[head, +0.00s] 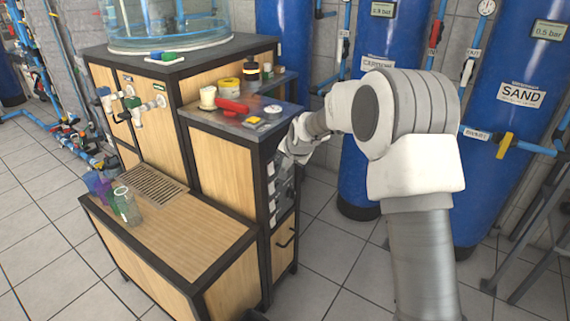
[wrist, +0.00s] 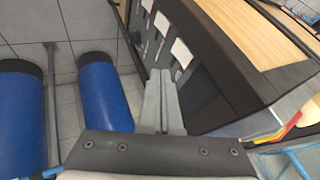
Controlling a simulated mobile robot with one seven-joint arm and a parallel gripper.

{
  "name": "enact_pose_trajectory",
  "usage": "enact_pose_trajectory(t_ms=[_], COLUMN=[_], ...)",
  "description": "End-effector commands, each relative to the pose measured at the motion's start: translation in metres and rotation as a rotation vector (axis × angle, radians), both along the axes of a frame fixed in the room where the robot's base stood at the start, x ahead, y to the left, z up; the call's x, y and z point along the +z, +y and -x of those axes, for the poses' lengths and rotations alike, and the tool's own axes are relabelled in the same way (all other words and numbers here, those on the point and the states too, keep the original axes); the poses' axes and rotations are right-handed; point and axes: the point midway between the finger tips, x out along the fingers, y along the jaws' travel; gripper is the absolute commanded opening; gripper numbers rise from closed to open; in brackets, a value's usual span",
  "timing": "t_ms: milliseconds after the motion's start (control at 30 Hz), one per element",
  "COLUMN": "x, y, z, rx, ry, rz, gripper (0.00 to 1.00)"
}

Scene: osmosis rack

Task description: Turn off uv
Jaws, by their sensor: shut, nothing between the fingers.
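The side panel of the wooden cabinet carries a column of white labels beside dark switches; the labels cannot be read, so I cannot tell which is for the UV. In the wrist view a label (wrist: 181,52) lies just beyond my fingertips, with more labels (wrist: 161,22) further up the panel. The panel also shows edge-on in the head view, with its labels (head: 273,200) below my wrist. My gripper (wrist: 170,73) is shut and empty, close to the panel; I cannot tell whether it touches. In the head view the fingertips are hard to make out beside the cabinet.
The cabinet top (head: 285,79) holds a red object (head: 232,107), jars and a bottle. Blue tanks (head: 365,170) stand behind my arm. Plastic cups (head: 127,207) stand on the lower bench at left. The tiled floor (head: 325,285) in front is clear.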

Motion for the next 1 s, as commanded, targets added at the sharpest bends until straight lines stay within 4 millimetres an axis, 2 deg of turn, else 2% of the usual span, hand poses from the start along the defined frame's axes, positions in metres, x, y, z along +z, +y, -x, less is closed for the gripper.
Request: enact_pose_trajectory(t_ms=[33, 200, 333, 500, 867, 1000], x=[0.022, 0.053, 0.07, 0.081, 0.082, 0.09], y=[0.001, 0.0, -0.001, -0.001, -0.001, -0.005], z=[0.006, 0.025, 0.035, 0.042, 0.043, 0.05], rx=[0.002, 0.001, 0.001, 0.002, 0.002, 0.008], ry=[-0.009, -0.007, -0.007, -0.006, -0.004, -0.007], rz=[-0.001, 0.0, 0.0, 0.001, 0.0, 0.012], gripper=[0.0, 0.0, 0.0, 0.0, 0.0, 0.0])
